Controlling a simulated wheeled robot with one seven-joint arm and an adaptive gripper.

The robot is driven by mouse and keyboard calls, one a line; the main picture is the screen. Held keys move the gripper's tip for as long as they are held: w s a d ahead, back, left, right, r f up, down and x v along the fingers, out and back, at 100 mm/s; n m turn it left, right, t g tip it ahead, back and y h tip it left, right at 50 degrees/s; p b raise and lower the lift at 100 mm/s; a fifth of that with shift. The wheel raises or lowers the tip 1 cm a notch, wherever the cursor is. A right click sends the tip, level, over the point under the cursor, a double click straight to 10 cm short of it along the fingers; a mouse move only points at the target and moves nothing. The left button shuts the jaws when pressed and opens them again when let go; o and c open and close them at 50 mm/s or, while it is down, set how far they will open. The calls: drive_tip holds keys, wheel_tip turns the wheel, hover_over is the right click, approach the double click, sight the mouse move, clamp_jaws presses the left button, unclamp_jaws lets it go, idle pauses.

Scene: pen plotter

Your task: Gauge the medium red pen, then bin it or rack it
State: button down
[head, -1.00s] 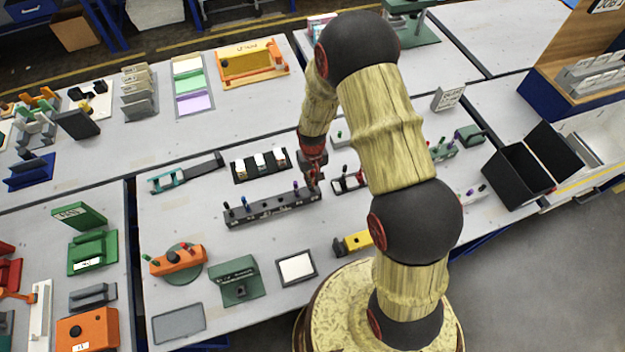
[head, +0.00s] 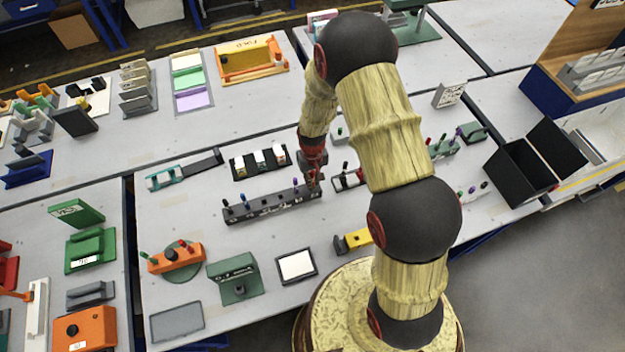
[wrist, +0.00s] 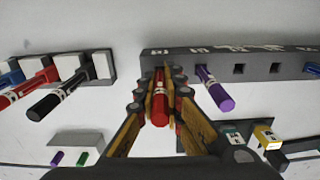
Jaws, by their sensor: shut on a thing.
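My gripper (wrist: 160,82) is shut on the red pen (wrist: 159,108), which sits between its fingers in the wrist view. The pen is at the end of a long dark grey rack (wrist: 255,66); I cannot tell whether it is still seated in a slot. A purple pen (wrist: 216,90) stands in the rack beside it, and empty square slots follow. In the head view my gripper (head: 314,178) is at the right end of the rack (head: 268,208). The pen's lower end is hidden.
A dark holder with white blocks (wrist: 70,66) and blue, red and black pens is close by in the wrist view. In the head view, a green gauge-like stand (head: 235,275), an orange pen holder (head: 176,257) and a black open bin (head: 515,175) stand apart on the table.

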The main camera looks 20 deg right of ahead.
drive_tip(key=shift+f+b, duration=0.45)
drive_tip(key=shift+f, duration=0.25)
drive_tip(key=c, duration=2)
unclamp_jaws()
drive_tip(key=shift+o, duration=0.9)
drive_tip(key=shift+r, duration=0.15)
wheel_tip(320, 180, up, 12)
drive_tip(key=shift+f, duration=0.1)
